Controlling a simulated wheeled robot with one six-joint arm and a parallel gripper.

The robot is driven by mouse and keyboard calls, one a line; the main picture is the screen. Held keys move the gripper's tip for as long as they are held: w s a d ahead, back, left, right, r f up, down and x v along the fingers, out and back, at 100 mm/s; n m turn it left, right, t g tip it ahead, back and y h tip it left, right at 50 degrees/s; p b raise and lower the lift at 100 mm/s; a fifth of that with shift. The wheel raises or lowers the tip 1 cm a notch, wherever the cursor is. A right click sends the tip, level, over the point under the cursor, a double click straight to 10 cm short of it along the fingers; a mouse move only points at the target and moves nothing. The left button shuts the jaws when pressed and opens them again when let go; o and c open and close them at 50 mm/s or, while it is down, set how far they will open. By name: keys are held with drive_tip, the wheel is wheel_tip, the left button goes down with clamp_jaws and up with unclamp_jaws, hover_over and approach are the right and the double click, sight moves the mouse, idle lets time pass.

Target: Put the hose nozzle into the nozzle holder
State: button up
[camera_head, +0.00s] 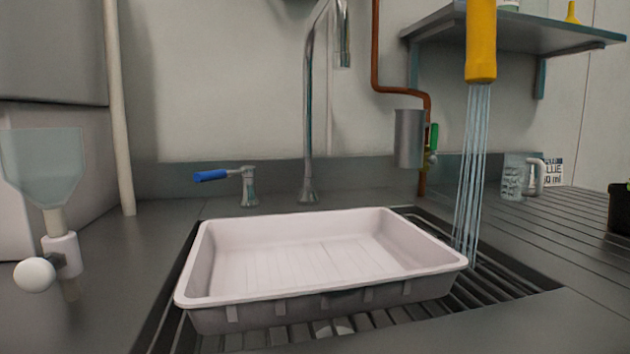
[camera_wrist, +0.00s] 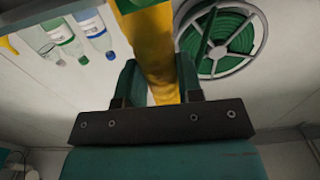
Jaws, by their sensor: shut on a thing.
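The yellow hose nozzle (camera_head: 481,42) hangs mouth down at the upper right of the head view, with water streaming from it. Its upper end is out of frame. In the wrist view my gripper (camera_wrist: 160,78) is shut on the yellow nozzle (camera_wrist: 150,45), with a teal finger on each side. My gripper does not show in the head view. A grey metal cylinder (camera_head: 409,138) by the back wall, left of the nozzle and lower in the picture, looks like the nozzle holder. I cannot see into its top.
The water falls on the slotted drain (camera_head: 500,270) beside a white tray (camera_head: 325,265). A tap (camera_head: 308,150) stands behind the tray. A green valve handle (camera_head: 433,136) sits close to the cylinder. A shelf (camera_head: 520,38) is behind the nozzle; a glass mug (camera_head: 513,178) stands at right.

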drive_tip(key=w+a+p, duration=0.3)
drive_tip(key=w+p, duration=0.4)
drive_tip(key=w, duration=0.9)
drive_tip(key=shift+w+a+p, duration=0.15)
drive_tip(key=shift+w+p, duration=0.1)
drive_tip(key=shift+p, duration=0.05)
idle(0.9)
idle(0.4)
drive_tip(key=shift+f+b, duration=1.7)
drive_tip(key=shift+f, duration=0.1)
idle(0.4)
drive_tip(key=shift+f+b, duration=1.85)
drive_tip(key=shift+f, duration=0.35)
